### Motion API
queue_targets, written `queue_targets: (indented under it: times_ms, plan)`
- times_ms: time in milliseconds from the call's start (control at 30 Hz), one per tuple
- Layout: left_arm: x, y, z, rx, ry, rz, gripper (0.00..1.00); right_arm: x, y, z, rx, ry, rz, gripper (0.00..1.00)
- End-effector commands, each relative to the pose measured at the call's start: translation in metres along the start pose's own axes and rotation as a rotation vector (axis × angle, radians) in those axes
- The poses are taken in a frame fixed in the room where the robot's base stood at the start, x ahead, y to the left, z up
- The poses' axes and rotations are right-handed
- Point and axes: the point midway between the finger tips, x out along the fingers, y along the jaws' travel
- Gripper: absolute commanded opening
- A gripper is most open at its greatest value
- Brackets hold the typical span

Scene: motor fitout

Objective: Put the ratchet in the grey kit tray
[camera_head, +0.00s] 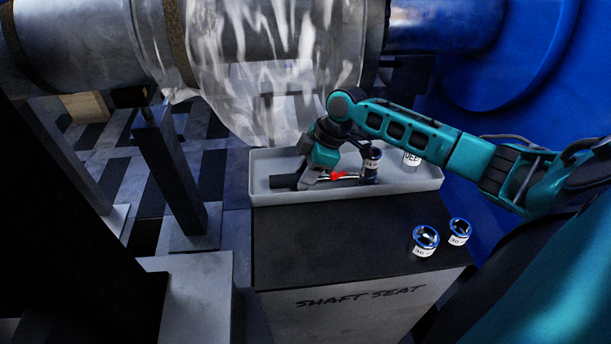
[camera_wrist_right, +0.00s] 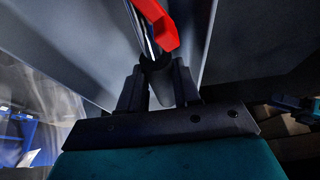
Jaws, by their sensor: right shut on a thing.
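The ratchet has a black handle (camera_head: 284,182), a bright shaft and a red part (camera_head: 338,175). My right gripper (camera_head: 308,180) is shut on its handle, with the ratchet lying roughly level within the outline of the grey kit tray (camera_head: 405,188). I cannot tell whether it touches the tray floor. In the right wrist view the black handle sits between the two fingers (camera_wrist_right: 158,88), with the red part (camera_wrist_right: 156,25) beyond them. The ratchet's far end lies by a dark socket (camera_head: 371,164) and is hard to make out. My left gripper is out of view.
A white-labelled socket (camera_head: 411,158) stands in the tray's right part. Two blue-rimmed sockets (camera_head: 425,240) (camera_head: 459,231) stand on the dark top of the bench marked SHAFT SEAT (camera_head: 330,240). A large metal shaft with clear wrapping (camera_head: 250,60) hangs behind the tray.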

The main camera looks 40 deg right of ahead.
Motion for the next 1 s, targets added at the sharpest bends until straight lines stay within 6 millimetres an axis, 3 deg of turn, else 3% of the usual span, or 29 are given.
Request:
queue_targets:
  times_ms: [400, 433, 500, 800, 1000]
  plan:
    - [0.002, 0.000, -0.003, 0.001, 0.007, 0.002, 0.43, 0.005, 0.002, 0.002, -0.001, 0.002, 0.005, 0.00]
    - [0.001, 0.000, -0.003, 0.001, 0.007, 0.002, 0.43, 0.005, 0.001, 0.003, 0.000, 0.000, 0.002, 0.35]
    - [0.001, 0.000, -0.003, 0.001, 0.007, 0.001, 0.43, 0.005, 0.001, 0.003, 0.000, 0.000, 0.002, 0.42]
    - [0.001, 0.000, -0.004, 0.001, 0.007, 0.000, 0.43, 0.003, 0.001, 0.001, -0.001, 0.000, 0.002, 0.43]
    - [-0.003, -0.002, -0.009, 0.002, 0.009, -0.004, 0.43, -0.026, 0.001, 0.001, -0.003, -0.001, 0.005, 0.43]
